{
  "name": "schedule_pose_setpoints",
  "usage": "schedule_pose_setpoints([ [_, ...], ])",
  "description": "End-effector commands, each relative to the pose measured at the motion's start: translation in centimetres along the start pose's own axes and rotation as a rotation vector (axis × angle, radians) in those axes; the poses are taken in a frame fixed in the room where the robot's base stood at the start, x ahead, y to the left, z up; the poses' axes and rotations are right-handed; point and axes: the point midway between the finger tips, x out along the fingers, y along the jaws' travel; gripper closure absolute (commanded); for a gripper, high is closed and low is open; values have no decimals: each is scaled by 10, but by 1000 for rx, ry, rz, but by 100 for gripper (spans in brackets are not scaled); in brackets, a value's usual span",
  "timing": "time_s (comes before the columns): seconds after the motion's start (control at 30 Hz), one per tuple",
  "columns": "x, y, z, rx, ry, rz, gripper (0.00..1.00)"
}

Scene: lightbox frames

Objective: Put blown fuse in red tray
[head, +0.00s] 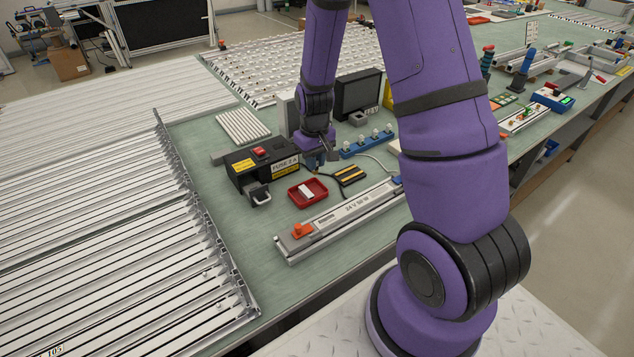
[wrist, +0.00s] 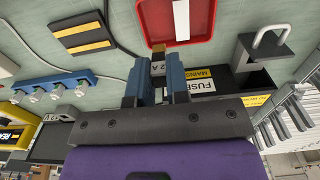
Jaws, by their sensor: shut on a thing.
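The red tray (head: 297,203) lies on the green bench top with a white block or card (head: 306,191) in it. The tray (wrist: 149,22) is at the top of the wrist view, beyond my fingertips. My gripper (head: 321,157) is low over the bench, behind the tray and right of the black fuse box (head: 247,178). In the wrist view, my gripper (wrist: 158,78) is shut on a small piece marked "2 A", apparently the fuse (wrist: 158,66), with a brownish end. The fuse is too small to make out in the head view.
A black holder with yellow strips (head: 350,176) lies right of the tray. A long grey lamp rail (head: 340,214) lies in front. A blue strip with white bulbs (head: 366,144) and a dark monitor (head: 358,94) stand behind. Metal racks fill the left.

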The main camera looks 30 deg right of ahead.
Motion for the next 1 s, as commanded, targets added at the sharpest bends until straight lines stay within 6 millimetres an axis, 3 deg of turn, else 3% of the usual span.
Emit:
schedule_pose_setpoints([
  [0.1, 18, 0, 0, 2, -2, 0, 100],
  [0.37, 33, 0, 0, 3, -1, 0, 100],
  [0.63, 66, 0, 0, 1, -2, -1, 100],
  [1.0, 70, 0, 0, 1, 1, 0, 100],
])
